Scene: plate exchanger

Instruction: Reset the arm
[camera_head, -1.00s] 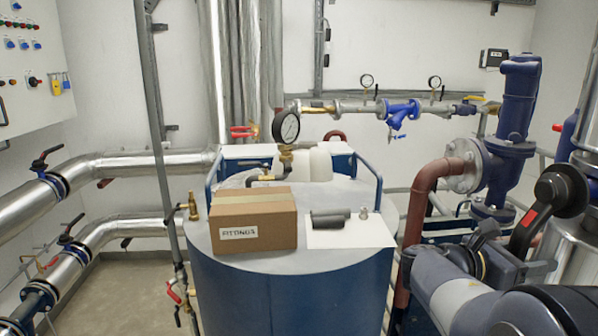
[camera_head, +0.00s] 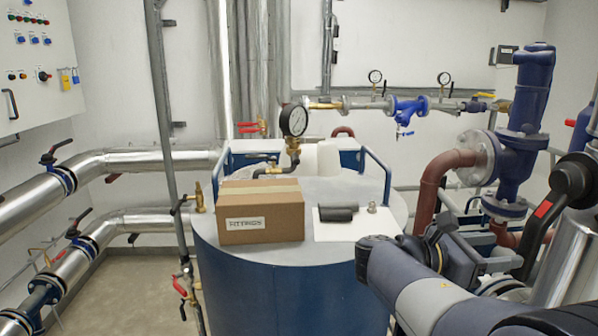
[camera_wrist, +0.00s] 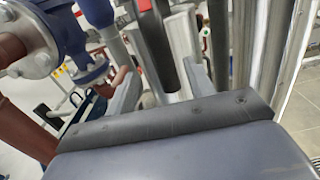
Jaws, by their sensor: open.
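My gripper (camera_wrist: 160,82) is open and empty in the wrist view, its two grey fingers standing apart. Beyond the fingers is a black lever with a red mark (camera_wrist: 148,45), close to a shiny metal cylinder (camera_wrist: 182,45). The lever (camera_head: 541,210) also shows at the right of the head view. There my arm reaches in from the lower right, and my gripper is left of the lever and apart from it. The fingertips are hard to make out in the head view.
A red-brown pipe (camera_head: 430,190) and blue pump (camera_head: 520,150) are behind my arm. Silver pipes (camera_head: 140,160) run at left.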

